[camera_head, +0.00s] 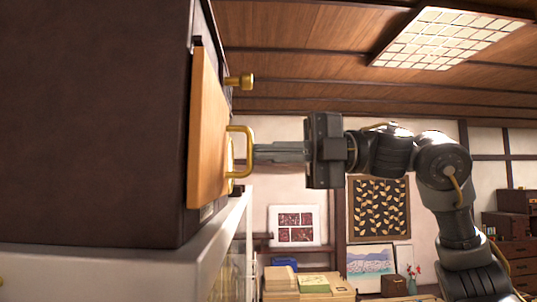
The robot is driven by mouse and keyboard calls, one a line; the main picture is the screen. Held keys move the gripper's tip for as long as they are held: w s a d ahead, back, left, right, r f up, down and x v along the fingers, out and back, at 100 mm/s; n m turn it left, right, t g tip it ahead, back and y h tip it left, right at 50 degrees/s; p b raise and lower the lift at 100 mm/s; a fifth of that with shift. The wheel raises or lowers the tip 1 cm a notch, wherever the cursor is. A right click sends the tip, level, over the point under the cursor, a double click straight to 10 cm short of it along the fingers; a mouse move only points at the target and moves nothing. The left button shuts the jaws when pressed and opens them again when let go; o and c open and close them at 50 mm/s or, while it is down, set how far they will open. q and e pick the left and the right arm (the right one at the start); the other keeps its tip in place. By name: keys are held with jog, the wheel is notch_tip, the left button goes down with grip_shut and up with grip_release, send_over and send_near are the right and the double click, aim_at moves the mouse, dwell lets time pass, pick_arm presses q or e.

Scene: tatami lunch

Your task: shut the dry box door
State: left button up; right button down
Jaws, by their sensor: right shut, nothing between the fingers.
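The dry box (90,110) is a large dark brown case at the left, standing on a white surface. Its door (208,130) is a light wooden panel seen at a steep angle on the box's right face. A thin dark line shows along the door's near edge; I cannot tell how far the door stands open. A brass loop handle (250,133) sticks out from the door. My right gripper (256,154) is shut and empty, its fingertips pointing left at the handle's loop; I cannot tell if they touch. My left gripper is out of view.
A brass knob (242,82) sticks out above the handle. The white cabinet (150,268) under the box has a glass-fronted side. Boxes and books (300,283) lie low at the back, beside framed pictures (379,208). The space right of the door is open around my arm.

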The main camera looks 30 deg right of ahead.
jog(key=b+v, duration=0.1)
jog(key=v, duration=1.3)
jog(key=shift+w+d, duration=0.25)
jog(key=shift+w, duration=0.05)
jog(key=shift+w+a, duration=0.1)
jog(key=shift+w, duration=0.05)
